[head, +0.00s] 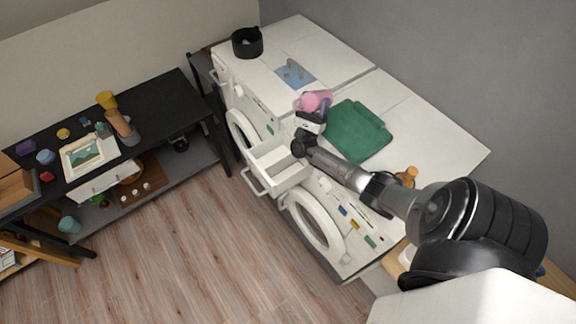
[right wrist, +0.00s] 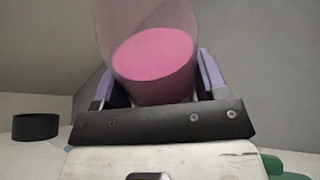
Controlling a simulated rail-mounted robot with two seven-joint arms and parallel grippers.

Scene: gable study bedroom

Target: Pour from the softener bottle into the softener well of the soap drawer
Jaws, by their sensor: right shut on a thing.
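The softener bottle (head: 314,101) is see-through with pink liquid in it. In the right wrist view the bottle (right wrist: 150,70) stands between two purple-padded fingers, its pink surface low in the clear wall; its top is cut off. My right gripper (head: 312,116) is shut on it, above the machines and just behind and right of the soap drawer in the head view. The soap drawer (head: 268,180) is white and pulled out of the machine front. Its inside is partly visible, but I cannot tell the softener well apart. My left gripper is not in view.
A green folded cloth (head: 358,130), a black round pot (head: 247,42), a blue patch (head: 295,73) and an orange object (head: 406,176) are on the white machine tops. Round machine doors (head: 316,222) flank the drawer. A black desk (head: 165,105) stands left; floor between is clear.

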